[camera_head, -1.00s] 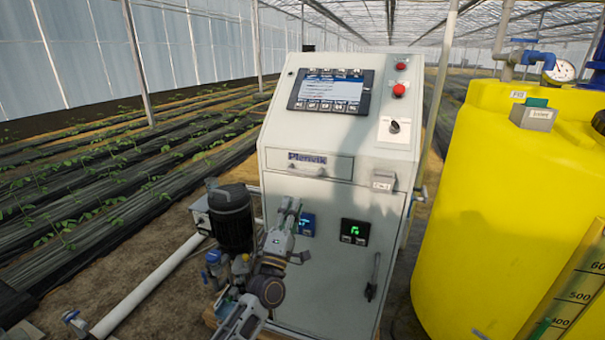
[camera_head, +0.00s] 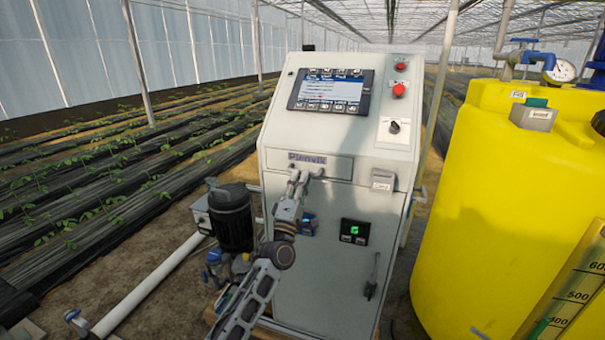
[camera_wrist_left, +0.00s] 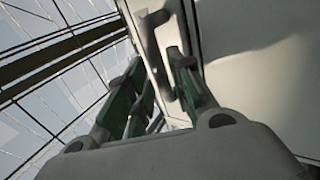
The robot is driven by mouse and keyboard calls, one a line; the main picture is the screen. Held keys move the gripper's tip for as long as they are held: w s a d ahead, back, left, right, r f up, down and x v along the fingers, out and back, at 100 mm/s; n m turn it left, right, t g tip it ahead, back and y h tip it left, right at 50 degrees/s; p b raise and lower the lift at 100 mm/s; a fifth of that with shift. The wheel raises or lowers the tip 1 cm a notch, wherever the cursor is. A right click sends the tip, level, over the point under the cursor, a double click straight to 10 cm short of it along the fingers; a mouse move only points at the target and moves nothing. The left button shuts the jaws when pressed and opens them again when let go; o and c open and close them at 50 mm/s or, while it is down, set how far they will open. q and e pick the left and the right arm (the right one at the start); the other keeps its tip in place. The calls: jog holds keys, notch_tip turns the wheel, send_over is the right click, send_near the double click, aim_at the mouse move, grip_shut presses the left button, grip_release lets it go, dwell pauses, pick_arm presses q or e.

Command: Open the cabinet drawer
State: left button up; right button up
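The cabinet drawer (camera_head: 338,168) is a shallow light grey front marked "Plenvik", below the sloped panel of the cabinet; it looks shut. Its bar handle (camera_head: 316,172) is partly hidden by my left gripper. My left gripper (camera_head: 298,176) is at the left part of the drawer front. In the left wrist view its two green-padded fingers (camera_wrist_left: 158,68) stand apart, with the grey handle (camera_wrist_left: 152,40) ahead of and between the tips. I cannot tell whether they touch it. My right gripper is not in view.
The cabinet (camera_head: 325,265) has a screen (camera_head: 331,90), red buttons, a small display (camera_head: 354,232) and a door handle (camera_head: 372,275) lower down. A dark pump (camera_head: 231,218) stands at its left, a yellow tank (camera_head: 490,210) at its right.

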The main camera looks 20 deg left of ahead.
aim_at(316, 153)
pick_arm(q)
jog(key=shift+x, duration=1.6)
grip_shut()
